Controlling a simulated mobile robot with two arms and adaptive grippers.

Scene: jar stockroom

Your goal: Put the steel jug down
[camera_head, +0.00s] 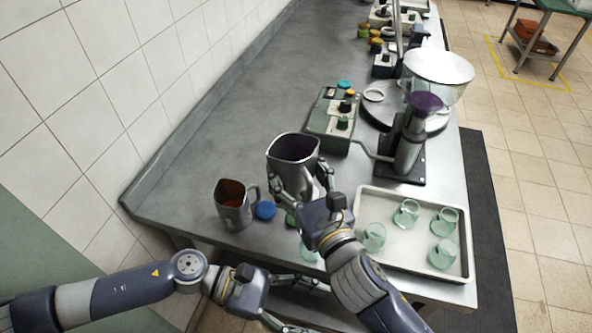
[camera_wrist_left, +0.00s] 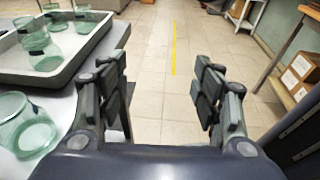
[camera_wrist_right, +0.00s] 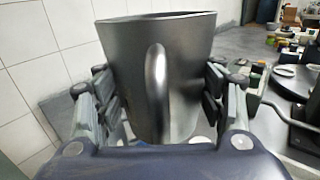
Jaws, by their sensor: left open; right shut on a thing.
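The steel jug (camera_head: 293,150) is held upright over the counter beyond my right gripper (camera_head: 301,188). In the right wrist view the jug (camera_wrist_right: 185,65) fills the middle, its handle facing the camera, with a finger on each side. Its base is hidden, so I cannot tell whether it touches the counter. My left gripper (camera_head: 302,306) is low at the counter's front edge. In the left wrist view its fingers (camera_wrist_left: 163,95) are apart, with only floor between them.
A second metal jug (camera_head: 232,213) with orange-brown contents stands left, beside a blue lid (camera_head: 265,210). A white tray (camera_head: 372,192) with several glass jars is at the right. A green-topped box (camera_head: 331,118) and a dispenser (camera_head: 408,150) stand behind. The counter at back left is clear.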

